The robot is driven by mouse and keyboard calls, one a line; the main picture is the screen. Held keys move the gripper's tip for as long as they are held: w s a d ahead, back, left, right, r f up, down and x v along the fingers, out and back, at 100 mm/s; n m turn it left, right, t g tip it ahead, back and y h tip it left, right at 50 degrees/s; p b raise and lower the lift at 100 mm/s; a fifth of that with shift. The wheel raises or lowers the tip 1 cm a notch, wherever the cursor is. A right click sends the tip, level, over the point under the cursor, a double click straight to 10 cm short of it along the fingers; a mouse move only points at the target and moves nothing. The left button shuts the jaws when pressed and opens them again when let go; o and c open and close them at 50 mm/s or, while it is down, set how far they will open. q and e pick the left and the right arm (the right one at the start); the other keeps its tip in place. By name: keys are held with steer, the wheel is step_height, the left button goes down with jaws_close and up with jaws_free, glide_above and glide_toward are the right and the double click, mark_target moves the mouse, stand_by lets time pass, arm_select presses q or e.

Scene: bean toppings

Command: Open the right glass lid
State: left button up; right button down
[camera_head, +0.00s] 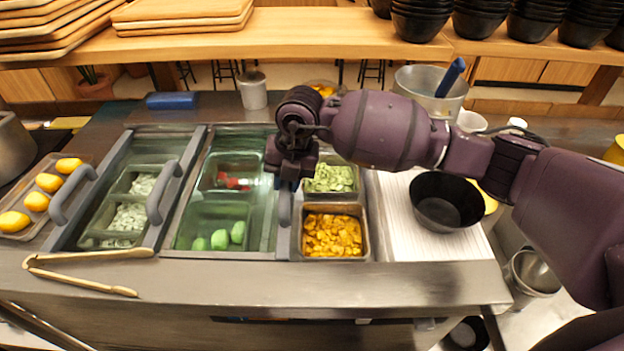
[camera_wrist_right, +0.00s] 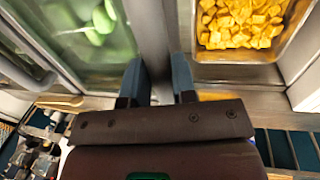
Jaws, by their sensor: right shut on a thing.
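The right glass lid (camera_head: 222,190) is a greenish see-through pane over pans with red and green food. It lies to the left of two uncovered pans. Its grey upright handle (camera_head: 285,206) is at its right edge, partly hidden by my right gripper (camera_head: 290,178). The gripper points down there, its fingers shut on the handle. In the right wrist view, the two blue-grey fingers (camera_wrist_right: 160,82) stand on both sides of a grey bar, with the glass at left and a pan at right. My left gripper is not in view.
Uncovered pans hold sliced green food (camera_head: 331,178) and orange cubes (camera_head: 333,236). Another glass lid (camera_head: 128,205) with grey handles is at left. Wooden tongs (camera_head: 85,272) lie on the front counter edge. A black bowl (camera_head: 446,201) stands at right on a white board.

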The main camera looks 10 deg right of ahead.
steer(key=shift+w+a+r, duration=0.15)
steer(key=shift+w+a, duration=0.05)
steer(key=shift+a, duration=0.3)
steer(key=c, duration=0.9)
jaws_free()
steer(key=shift+c, duration=0.2)
step_height(320, 180, up, 10)
steer(key=d, duration=0.2)
steer(key=shift+s+r, duration=0.25)
steer(key=shift+s, duration=0.05)
